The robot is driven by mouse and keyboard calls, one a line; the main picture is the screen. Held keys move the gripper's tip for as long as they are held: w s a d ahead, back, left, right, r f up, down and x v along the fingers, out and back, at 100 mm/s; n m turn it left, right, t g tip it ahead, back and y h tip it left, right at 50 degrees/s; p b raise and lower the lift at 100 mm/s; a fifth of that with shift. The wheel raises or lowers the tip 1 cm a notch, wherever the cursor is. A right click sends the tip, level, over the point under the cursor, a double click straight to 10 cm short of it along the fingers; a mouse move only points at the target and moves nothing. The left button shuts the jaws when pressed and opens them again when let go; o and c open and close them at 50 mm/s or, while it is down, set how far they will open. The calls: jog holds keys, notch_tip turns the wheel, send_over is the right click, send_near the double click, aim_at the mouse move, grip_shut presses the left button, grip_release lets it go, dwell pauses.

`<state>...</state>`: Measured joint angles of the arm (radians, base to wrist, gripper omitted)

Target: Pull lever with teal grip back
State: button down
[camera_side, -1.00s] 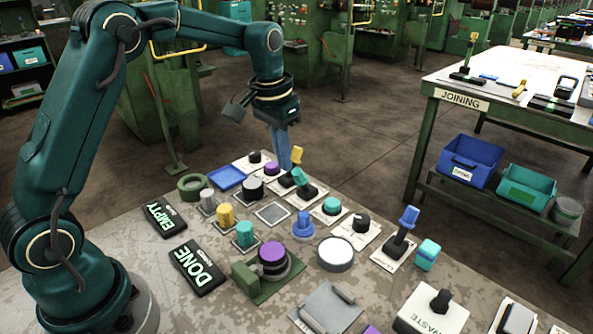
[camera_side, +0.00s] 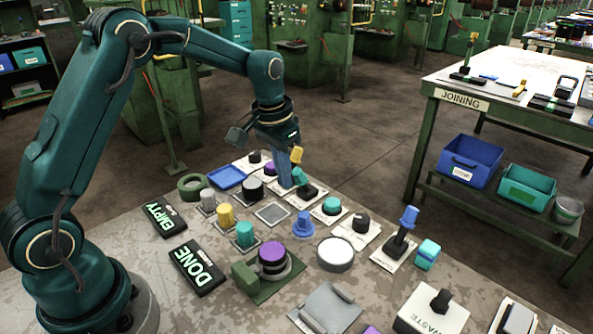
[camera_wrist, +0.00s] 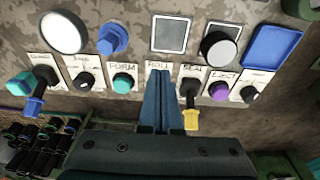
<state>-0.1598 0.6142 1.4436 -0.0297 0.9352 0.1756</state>
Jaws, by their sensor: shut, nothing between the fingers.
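The lever with the teal grip (camera_side: 298,175) stands on a black base on a white plate, in the middle of the far row of controls in the side view. My gripper (camera_side: 285,186) is shut and empty, pointing down with its blue fingertips low beside the lever, on the left of the teal grip. I cannot tell whether they touch. In the wrist view my shut fingers (camera_wrist: 163,75) lie over the plate marked ROLL and hide the teal grip.
A lever with a yellow grip (camera_side: 296,154) stands close behind my fingers, also right of them in the wrist view (camera_wrist: 191,118). A teal button (camera_side: 331,205), a lever with a blue grip (camera_side: 409,216) and a blue tray (camera_side: 227,177) are near. Several buttons crowd the bench.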

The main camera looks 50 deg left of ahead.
aim_at(296, 171)
jog(key=shift+f, duration=0.35)
jog(key=shift+w, duration=0.1)
jog(key=shift+w, duration=1.5)
